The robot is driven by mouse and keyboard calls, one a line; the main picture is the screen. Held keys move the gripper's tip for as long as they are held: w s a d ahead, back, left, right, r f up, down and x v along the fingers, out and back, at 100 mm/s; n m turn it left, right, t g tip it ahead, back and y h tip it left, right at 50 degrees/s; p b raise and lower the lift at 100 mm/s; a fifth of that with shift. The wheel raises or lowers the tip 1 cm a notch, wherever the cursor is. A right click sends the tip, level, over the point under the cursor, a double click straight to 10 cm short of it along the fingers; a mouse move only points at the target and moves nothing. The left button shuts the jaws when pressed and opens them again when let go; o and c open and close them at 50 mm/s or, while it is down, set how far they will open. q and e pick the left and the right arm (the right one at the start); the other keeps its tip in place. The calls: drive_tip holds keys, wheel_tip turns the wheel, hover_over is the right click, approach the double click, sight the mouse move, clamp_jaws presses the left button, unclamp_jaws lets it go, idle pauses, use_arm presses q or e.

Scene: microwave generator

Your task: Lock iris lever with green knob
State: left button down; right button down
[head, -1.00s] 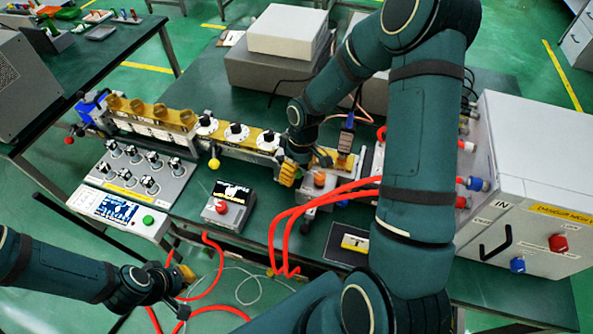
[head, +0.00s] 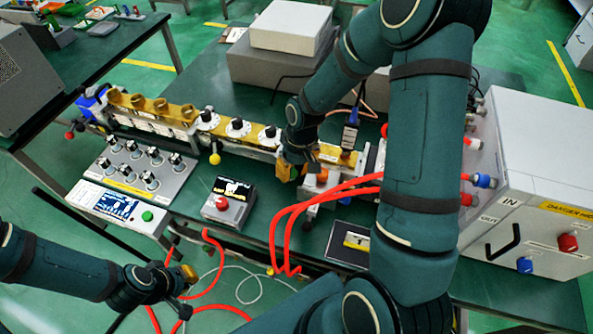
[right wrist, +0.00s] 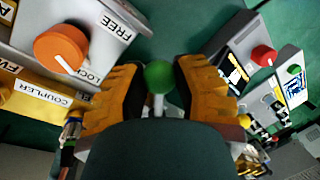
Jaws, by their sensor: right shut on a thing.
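The green knob (right wrist: 159,76) sits on top of a light-coloured lever stem between the two orange finger pads of my right gripper (right wrist: 158,92) in the right wrist view. The gripper is shut on it. In the head view, my right gripper (head: 285,172) is at the front of the long waveguide bench, and its arm hides the green knob. An orange knob (right wrist: 61,48) stands beside the gripper on a panel labelled FREE and LOCK. My left gripper (head: 186,275) is low at the left, in front of the table, and appears empty; its fingers are too small to read.
Red hoses (head: 275,225) loop over the table's front edge, right of a small box with a red button (head: 221,202). A knob panel (head: 143,180) stands at the left. A large grey cabinet (head: 535,150) fills the right side.

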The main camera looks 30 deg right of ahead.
drive_tip(key=shift+w+a+m+t, duration=0.3)
drive_tip(key=shift+a+m, duration=0.3)
drive_tip(key=shift+m, duration=0.75)
drive_tip(key=shift+w+a+m+t, duration=0.15)
drive_tip(key=shift+w+a+m, duration=0.3)
drive_tip(key=shift+m, duration=0.85)
drive_tip(key=shift+w+a+m+t, duration=0.25)
drive_tip(key=shift+a+m, duration=0.45)
drive_tip(key=shift+m, duration=0.65)
drive_tip(key=shift+h, duration=0.3)
drive_tip(key=c, duration=0.6)
unclamp_jaws()
drive_tip(key=shift+w, duration=0.1)
drive_tip(key=shift+c, duration=0.2)
wheel_tip(320, 180, up, 12)
drive_tip(key=s+d, duration=0.1)
drive_tip(key=shift+s+d, duration=0.25)
drive_tip(key=shift+d, duration=0.1)
